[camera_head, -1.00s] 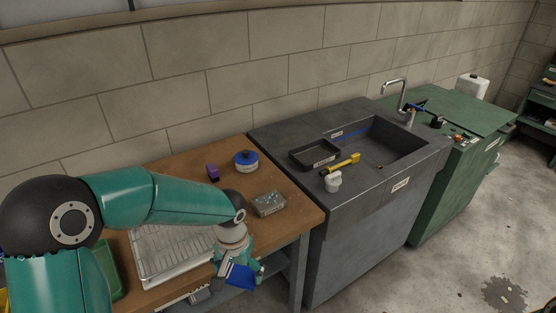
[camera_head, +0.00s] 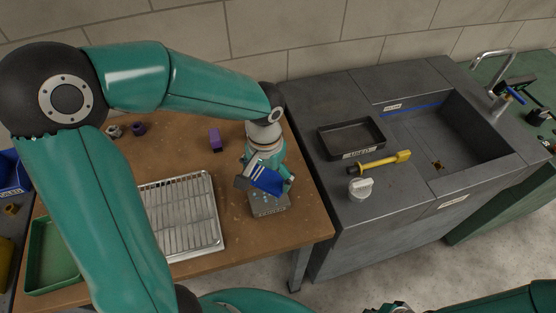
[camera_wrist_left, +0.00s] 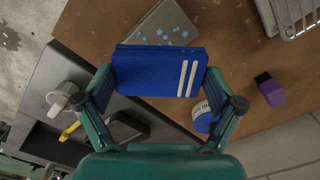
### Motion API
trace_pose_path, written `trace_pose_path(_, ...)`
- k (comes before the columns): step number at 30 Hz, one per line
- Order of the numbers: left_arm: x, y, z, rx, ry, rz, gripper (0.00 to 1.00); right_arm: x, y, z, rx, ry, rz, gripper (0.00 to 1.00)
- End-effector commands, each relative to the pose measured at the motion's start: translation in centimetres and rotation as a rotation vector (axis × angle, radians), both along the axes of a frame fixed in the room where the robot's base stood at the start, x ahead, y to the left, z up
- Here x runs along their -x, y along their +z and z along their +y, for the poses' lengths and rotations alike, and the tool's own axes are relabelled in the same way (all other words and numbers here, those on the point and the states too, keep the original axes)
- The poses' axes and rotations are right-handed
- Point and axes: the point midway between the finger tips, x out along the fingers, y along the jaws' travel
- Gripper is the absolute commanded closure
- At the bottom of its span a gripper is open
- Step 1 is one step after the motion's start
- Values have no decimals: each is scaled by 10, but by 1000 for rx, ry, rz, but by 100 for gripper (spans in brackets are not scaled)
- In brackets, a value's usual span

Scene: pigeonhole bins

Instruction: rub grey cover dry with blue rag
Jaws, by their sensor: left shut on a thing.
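My left gripper (camera_head: 266,176) is shut on the blue rag (camera_head: 267,181), a folded pad with two white stripes. In the left wrist view the rag (camera_wrist_left: 150,72) spans between the two fingers. The grey cover (camera_head: 268,207) lies on the wooden bench below the gripper and is partly hidden by it. In the left wrist view the cover (camera_wrist_left: 165,27) shows pale blue wet drops, just beyond the rag. I cannot tell whether the rag touches it. Part of my right arm shows at the bottom right edge; its gripper (camera_head: 388,309) is mostly cut off.
A wire rack tray (camera_head: 180,215) lies left of the cover, with a green tray (camera_head: 52,255) further left. A purple block (camera_head: 215,139) stands behind, and a blue-lidded tub (camera_wrist_left: 205,117) stands near the gripper. The sink counter (camera_head: 330,205) is to the right.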

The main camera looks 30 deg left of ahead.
Motion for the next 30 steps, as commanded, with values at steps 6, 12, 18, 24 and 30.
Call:
trace_pose_path(6,-1,-14,-1,0,-2,2,35,1,-11,0,0,0,1,100)
trace_pose_path(12,-1,-34,-1,1,-1,2,35,0,-26,0,0,0,1,100)
trace_pose_path(18,0,-52,0,0,1,2,35,0,-39,0,0,0,0,100)
trace_pose_path(24,0,-58,0,0,2,0,35,0,-43,0,0,0,0,100)
trace_pose_path(30,0,-57,1,0,3,1,35,0,-42,0,0,0,0,100)
